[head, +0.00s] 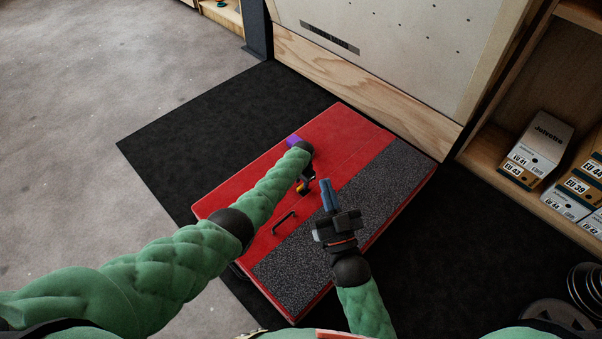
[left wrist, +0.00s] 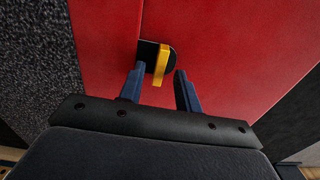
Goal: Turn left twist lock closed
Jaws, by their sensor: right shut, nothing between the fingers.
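The twist lock is a black plate (left wrist: 147,52) with a yellow lever (left wrist: 160,68) on the red lid (left wrist: 225,40) of a case. My left gripper (left wrist: 159,72) is open, with one dark blue finger on each side of the lever and visible gaps. In the head view the yellow lever (head: 300,186) shows just below my left gripper (head: 308,178), partly hidden by it. My right gripper (head: 326,195) is shut and empty above the grey textured strip.
The red case (head: 345,125) lies on a black mat (head: 190,135). A black handle (head: 284,222) stands up from its lid, near the grey strip (head: 375,190). A purple patch (head: 293,140) shows beyond my left wrist. A wooden wall and shelves with shoe boxes (head: 535,150) stand beyond.

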